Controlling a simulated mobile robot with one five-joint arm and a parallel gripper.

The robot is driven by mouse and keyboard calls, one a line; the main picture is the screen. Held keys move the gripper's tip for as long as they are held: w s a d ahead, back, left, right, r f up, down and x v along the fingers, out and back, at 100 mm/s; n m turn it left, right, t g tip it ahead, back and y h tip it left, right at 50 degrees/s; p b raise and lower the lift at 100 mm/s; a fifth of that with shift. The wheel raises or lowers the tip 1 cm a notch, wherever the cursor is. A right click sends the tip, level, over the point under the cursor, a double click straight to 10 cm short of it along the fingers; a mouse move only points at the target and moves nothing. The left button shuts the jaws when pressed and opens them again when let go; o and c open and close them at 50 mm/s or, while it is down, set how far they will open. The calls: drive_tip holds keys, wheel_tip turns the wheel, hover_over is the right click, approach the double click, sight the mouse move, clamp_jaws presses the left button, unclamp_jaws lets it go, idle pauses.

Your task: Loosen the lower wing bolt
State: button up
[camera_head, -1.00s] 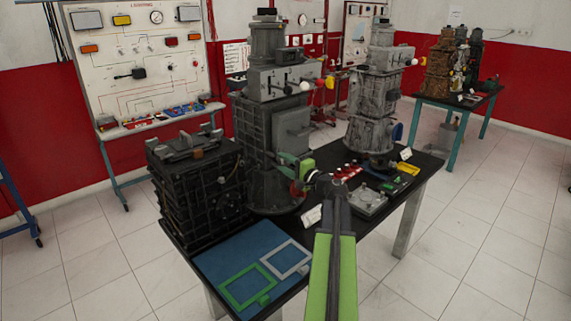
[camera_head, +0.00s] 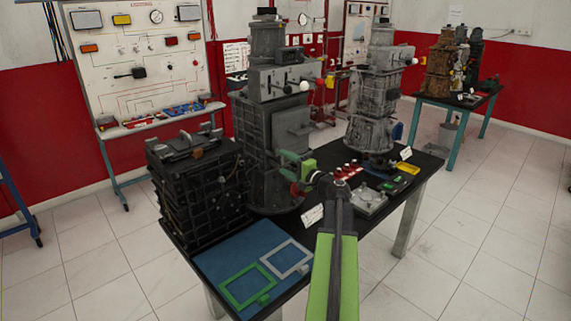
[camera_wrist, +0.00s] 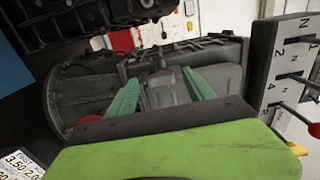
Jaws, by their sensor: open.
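The tall grey gearbox trainer (camera_head: 265,130) stands upright on the black bench, and it lies sideways in the wrist view (camera_wrist: 75,95). My gripper (camera_head: 291,162) is at the lower front of this housing. In the wrist view its two green fingers (camera_wrist: 162,92) are spread apart and point at the housing. A small grey block-like part (camera_wrist: 162,84) shows between the fingertips, with a gap on each side. I cannot tell whether it is the lower wing bolt, as it blends into the grey casing. In the head view my gripper hides this spot.
A black ribbed unit (camera_head: 200,185) stands close on the left. A gear-shift plate (camera_wrist: 285,65) with a red-knobbed lever is at the wrist view's right. A second grey gearbox (camera_head: 372,110), small parts and a blue mat (camera_head: 215,262) are on the bench.

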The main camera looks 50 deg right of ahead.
drive_tip(key=s+a, duration=0.1)
drive_tip(key=s, duration=1.5)
drive_tip(key=shift+s, duration=0.35)
drive_tip(key=shift+a, duration=0.1)
